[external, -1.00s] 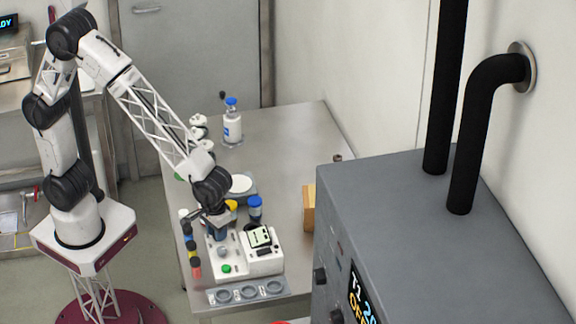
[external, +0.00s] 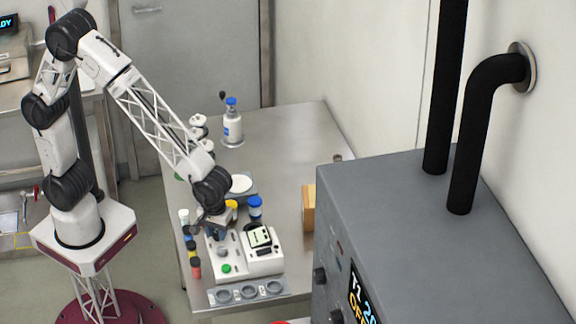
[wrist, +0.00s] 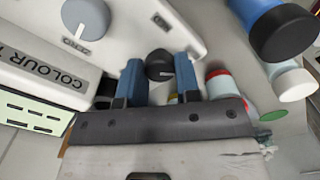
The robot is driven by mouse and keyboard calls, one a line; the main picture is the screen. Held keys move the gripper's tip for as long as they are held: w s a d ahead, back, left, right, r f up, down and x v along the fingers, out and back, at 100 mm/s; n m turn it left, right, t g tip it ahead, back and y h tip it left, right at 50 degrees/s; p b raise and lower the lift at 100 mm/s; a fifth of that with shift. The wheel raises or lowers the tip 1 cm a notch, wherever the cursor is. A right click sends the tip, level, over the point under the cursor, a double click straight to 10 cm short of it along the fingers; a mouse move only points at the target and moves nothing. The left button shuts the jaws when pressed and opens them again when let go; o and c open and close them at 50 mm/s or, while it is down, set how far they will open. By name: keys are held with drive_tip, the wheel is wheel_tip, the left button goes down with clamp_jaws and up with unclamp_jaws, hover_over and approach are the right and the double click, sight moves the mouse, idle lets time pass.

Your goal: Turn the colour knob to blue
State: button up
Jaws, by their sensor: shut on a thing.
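The white instrument (external: 236,266) stands near the front of the steel bench, with a small screen on top. In the wrist view its panel (wrist: 130,20) carries a label starting "COLOUR". A round black knob (wrist: 160,65) sits between the two blue fingers of my gripper (wrist: 160,76), which is shut on it. The knob's pointer and any colour marks around it cannot be made out. A grey knob (wrist: 86,18) with a white pointer line is apart from the fingers. In the external view my gripper (external: 216,232) is down at the instrument's back left and hides the black knob.
Small coloured-cap vials (external: 191,245) stand left of the instrument. A blue-capped jar (external: 255,208) is close behind it. A grey rack with round wells (external: 248,292) lies in front. A large grey cabinet (external: 400,210) stands at right.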

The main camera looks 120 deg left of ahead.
drive_tip(key=o, duration=0.9)
drive_tip(key=shift+r, duration=0.1)
drive_tip(key=shift+r, duration=3.75)
drive_tip(key=shift+s+r, duration=0.1)
